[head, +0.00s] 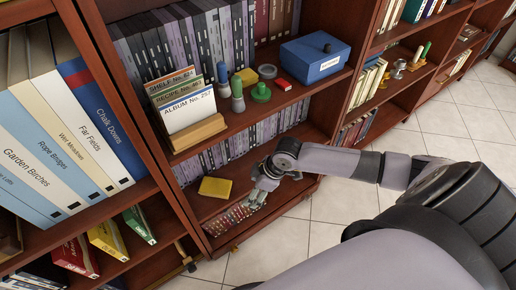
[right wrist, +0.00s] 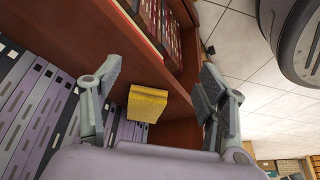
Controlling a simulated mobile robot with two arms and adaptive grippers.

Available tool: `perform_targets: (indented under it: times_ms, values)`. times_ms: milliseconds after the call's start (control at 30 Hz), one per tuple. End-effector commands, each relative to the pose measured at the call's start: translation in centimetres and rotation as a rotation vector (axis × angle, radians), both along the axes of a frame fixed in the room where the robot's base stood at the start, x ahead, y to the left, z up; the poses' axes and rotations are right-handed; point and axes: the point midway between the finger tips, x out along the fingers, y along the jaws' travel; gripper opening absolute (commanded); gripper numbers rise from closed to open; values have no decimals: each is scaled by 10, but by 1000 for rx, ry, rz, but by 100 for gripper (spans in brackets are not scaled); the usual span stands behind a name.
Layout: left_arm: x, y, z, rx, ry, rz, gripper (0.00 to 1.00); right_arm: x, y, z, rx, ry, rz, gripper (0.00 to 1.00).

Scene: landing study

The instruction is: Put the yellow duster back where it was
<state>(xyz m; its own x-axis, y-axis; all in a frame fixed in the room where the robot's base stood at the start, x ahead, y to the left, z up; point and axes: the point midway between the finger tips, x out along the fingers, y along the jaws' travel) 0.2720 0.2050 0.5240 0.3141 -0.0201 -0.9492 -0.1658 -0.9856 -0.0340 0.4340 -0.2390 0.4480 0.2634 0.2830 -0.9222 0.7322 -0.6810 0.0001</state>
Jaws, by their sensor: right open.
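The yellow duster (head: 215,187) is a flat yellow block lying on a lower shelf of the middle bookcase, in front of a row of grey spines. My right gripper (head: 263,182) is at the same shelf, to the right of the duster and apart from it. In the right wrist view the duster (right wrist: 147,103) shows beyond and between the two spread fingers of the right gripper (right wrist: 160,80), which is open and empty. My left gripper is in neither view.
The shelf above holds a card stand (head: 187,105), green and blue upright objects (head: 237,96), a small yellow block (head: 247,76), a red box (head: 283,84) and a blue box (head: 315,58). Tiled floor (head: 310,235) lies to the right.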

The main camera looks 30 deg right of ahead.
Motion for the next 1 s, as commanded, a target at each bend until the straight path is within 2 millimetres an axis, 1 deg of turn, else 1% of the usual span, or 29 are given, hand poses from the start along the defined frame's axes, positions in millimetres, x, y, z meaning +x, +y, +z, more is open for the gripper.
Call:
perform_targets:
  times_ms: [67,167,200,233,300,367,400,467,500,600,633,733,1000]
  values:
    - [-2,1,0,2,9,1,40,-14,22,-1,21,5,14,68]
    - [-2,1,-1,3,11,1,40,-41,67,6,57,2,16,68]
    - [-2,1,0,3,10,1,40,-53,84,12,70,-4,-2,68]
    - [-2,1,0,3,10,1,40,-62,94,18,76,-8,-27,68]
    - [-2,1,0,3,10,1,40,-80,104,34,78,-14,-118,68]
    - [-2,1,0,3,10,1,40,-96,100,45,66,-10,-220,68]
    - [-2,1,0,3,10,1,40,-106,92,52,52,-5,-296,68]
    - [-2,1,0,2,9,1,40,-122,77,61,23,12,-407,68]
    - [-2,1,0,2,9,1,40,-133,66,65,2,24,-475,68]
    - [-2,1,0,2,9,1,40,-154,44,72,-44,50,-600,68]
    - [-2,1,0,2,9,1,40,-158,40,74,-54,55,-623,68]
    - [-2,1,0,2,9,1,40,-165,32,76,-73,64,-661,68]
    - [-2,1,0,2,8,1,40,-164,32,76,-74,63,-660,68]
